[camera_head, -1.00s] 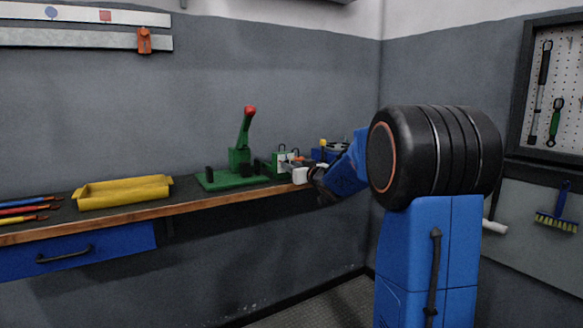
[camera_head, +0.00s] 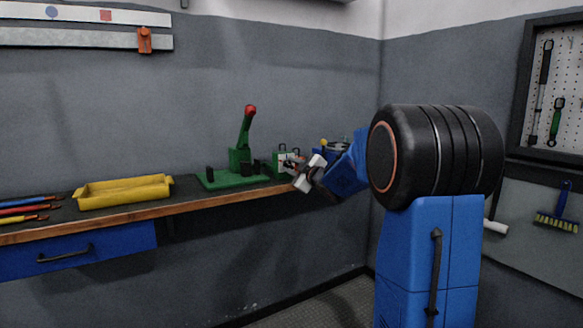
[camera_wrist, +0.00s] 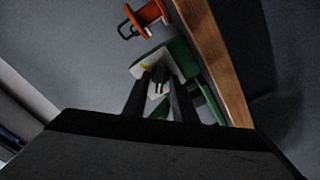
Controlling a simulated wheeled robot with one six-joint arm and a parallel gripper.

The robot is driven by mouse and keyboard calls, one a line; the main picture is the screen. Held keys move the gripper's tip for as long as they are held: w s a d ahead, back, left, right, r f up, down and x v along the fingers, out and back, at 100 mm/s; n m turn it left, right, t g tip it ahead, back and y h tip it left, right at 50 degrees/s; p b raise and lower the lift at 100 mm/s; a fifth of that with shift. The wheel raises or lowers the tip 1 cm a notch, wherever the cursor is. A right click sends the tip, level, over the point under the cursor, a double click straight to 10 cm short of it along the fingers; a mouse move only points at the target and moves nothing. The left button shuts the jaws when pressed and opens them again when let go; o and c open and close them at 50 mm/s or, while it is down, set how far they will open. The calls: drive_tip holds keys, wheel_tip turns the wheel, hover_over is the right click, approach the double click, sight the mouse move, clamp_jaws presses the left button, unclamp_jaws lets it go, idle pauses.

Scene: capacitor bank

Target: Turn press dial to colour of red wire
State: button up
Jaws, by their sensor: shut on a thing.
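The press has a green base and a lever with a red knob (camera_head: 245,150). At its right end is a green block (camera_head: 281,158) with a pale face. The wrist view shows this pale plate (camera_wrist: 143,67) with a yellow mark. My gripper (camera_wrist: 158,84) is shut on the small dial (camera_wrist: 158,88) in front of the plate. In the head view my gripper (camera_head: 290,166) is at the block, with its body tilted. The fingers partly hide the dial, and its pointing direction is unclear. The red wire (camera_head: 22,209) lies at the bench's left end, between blue and yellow wires.
A yellow tray (camera_head: 123,192) stands on the bench left of the press. In the wrist view, an orange object (camera_wrist: 146,14) with a dark loop lies beyond the plate. The wooden bench edge (camera_wrist: 217,62) runs close beside the press. Bench space between tray and press is clear.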

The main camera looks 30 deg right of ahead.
drive_tip(key=shift+n, duration=1.1)
drive_tip(key=o, duration=0.7)
drive_tip(key=shift+a, duration=0.1)
drive_tip(key=shift+c, duration=0.2)
drive_tip(key=s, duration=1.7)
drive_tip(key=shift+s+d, duration=0.2)
drive_tip(key=shift+d, duration=0.15)
